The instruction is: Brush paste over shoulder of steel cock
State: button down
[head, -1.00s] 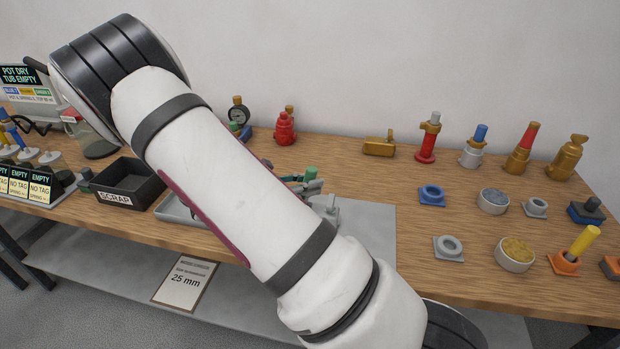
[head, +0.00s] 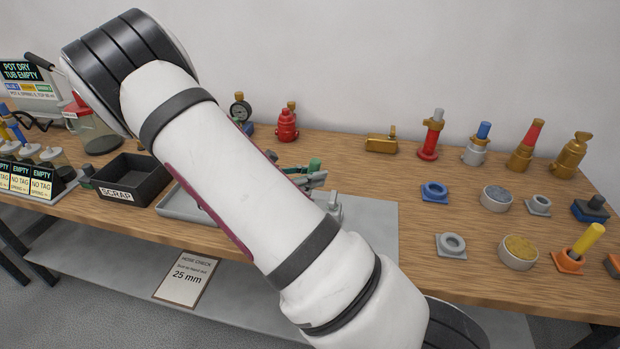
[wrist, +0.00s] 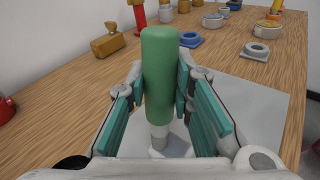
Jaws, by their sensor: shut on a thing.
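My gripper (wrist: 163,90) is shut on an upright green handle (wrist: 160,75) with a pale grey lower end (wrist: 160,137). The green handle also shows in the head view (head: 315,164), past my arm, which hides most of the gripper. What the lower end touches is hard to tell. A grey, steel-looking valve with a blue top (head: 474,147) stands at the back right of the bench. A tub of grey paste (head: 496,198) and a tub of yellowish paste (head: 518,251) sit at the right.
A blue ring holder (head: 435,192) and a grey ring holder (head: 451,245) are empty. A yellow handle (head: 588,238) stands in an orange holder. A red valve (head: 431,137) and brass valves stand along the back. A black scrap bin (head: 130,181) is at the left.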

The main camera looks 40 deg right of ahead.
aim_at(312, 159)
jog(key=shift+r+p, duration=1.75)
jog(key=shift+r, duration=1.8)
jog(key=w+a+f+n+t+y, duration=0.1)
jog(key=w+a+f+n+t, duration=0.1)
jog(key=a, duration=0.5)
jog(key=w+a+f+n+t+y, duration=0.1)
jog(key=w+a+f+n+t, duration=0.1)
jog(key=a+t, duration=0.5)
jog(key=w+a+f+n+t+y, duration=0.1)
jog(key=w+a+f+n+t, duration=0.2)
jog(key=a+n, duration=0.3)
jog(key=shift+a+f+t, duration=0.65)
jog(key=shift+a+t, duration=0.05)
jog(key=shift+t, duration=0.1)
